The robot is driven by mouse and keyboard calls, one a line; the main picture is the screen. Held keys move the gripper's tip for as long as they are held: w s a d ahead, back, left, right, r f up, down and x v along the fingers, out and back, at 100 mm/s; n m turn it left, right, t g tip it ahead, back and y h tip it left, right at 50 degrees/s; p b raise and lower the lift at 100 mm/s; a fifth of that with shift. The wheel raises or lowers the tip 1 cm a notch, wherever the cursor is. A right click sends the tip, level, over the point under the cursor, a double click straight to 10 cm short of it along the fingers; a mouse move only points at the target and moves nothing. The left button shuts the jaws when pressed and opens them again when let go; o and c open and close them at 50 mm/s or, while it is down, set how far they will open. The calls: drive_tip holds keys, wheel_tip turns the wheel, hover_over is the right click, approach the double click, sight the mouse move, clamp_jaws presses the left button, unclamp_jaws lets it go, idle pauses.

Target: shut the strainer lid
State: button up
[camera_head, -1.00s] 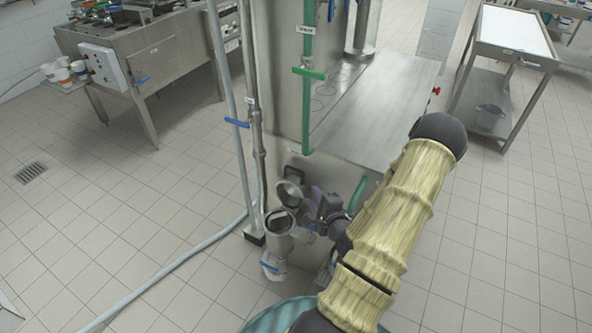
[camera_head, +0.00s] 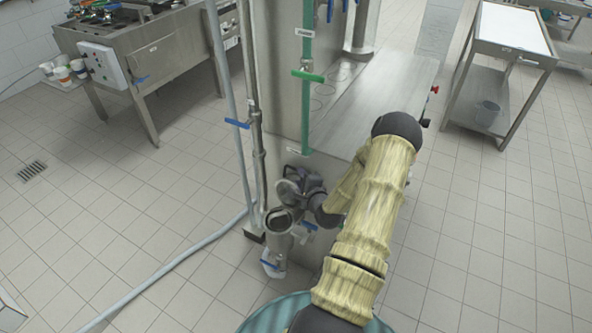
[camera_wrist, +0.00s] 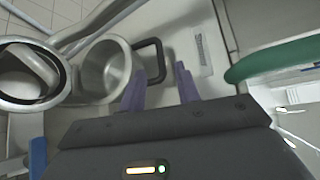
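The strainer (camera_head: 278,222) is an open metal pot low on the side of the steel machine; its open mouth also shows at the left of the wrist view (camera_wrist: 22,101). Its round metal lid (camera_wrist: 104,68) stands swung open beside the mouth, with a black loop handle (camera_wrist: 158,50) on its far side. In the head view the lid (camera_head: 284,190) is partly hidden by my gripper (camera_head: 299,184). In the wrist view my gripper (camera_wrist: 160,76) is open, its purple fingers apart, with the left fingertip close to the lid and handle. Whether it touches cannot be told.
A green-handled pipe (camera_head: 307,76) and a grey vertical pipe (camera_head: 229,110) rise by the machine. A pale hose (camera_head: 180,270) runs over the floor.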

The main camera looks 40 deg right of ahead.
sight(294, 169)
drive_tip(key=x, duration=0.5)
drive_tip(key=shift+w+p, duration=0.2)
drive_tip(key=shift+p, duration=0.15)
drive_tip(key=shift+d, duration=0.1)
clamp_jaws()
